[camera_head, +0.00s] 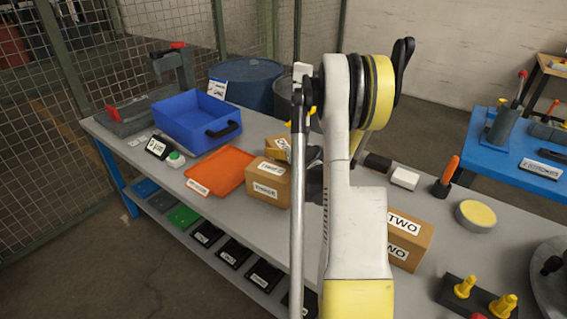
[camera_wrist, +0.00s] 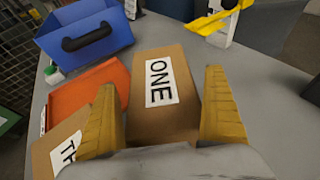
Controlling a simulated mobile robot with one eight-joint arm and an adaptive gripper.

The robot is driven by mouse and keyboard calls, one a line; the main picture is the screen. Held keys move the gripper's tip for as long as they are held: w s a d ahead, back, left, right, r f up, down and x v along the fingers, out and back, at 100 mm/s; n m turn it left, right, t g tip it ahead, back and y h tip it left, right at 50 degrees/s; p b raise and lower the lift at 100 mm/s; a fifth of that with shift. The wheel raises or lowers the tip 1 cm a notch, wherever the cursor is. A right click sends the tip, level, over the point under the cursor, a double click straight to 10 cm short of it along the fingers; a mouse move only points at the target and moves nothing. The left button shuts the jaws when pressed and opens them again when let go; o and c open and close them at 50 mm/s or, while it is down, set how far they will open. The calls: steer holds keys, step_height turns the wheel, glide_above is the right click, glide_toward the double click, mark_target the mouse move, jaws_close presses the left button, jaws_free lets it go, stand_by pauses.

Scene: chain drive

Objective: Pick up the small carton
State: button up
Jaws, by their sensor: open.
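A brown carton labelled ONE (camera_wrist: 180,118) lies in the middle of the wrist view, between the two yellow fingers of my gripper (camera_wrist: 162,82). The fingers are spread apart, one on each side of it in the picture; I cannot tell whether they touch it. In the head view a small carton (camera_head: 276,148) shows partly behind the THREE carton, with my arm covering its right side. The THREE carton (camera_head: 267,182) stands in front of it; in the wrist view it is at lower left (camera_wrist: 58,140). A TWO carton (camera_head: 410,240) stands right of my arm.
An orange tray (camera_head: 220,170) and a blue bin (camera_head: 190,125) are left of the cartons. Wire fencing (camera_head: 30,150) runs behind the bench's left end.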

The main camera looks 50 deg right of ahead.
steer(key=shift+w+d+f, duration=0.1)
steer(key=shift+w+f, duration=0.05)
steer(key=shift+w, duration=0.1)
steer(key=shift+c, duration=0.3)
steer(key=c, duration=1.3)
steer(key=shift+c, duration=0.2)
steer(key=shift+r, duration=0.25)
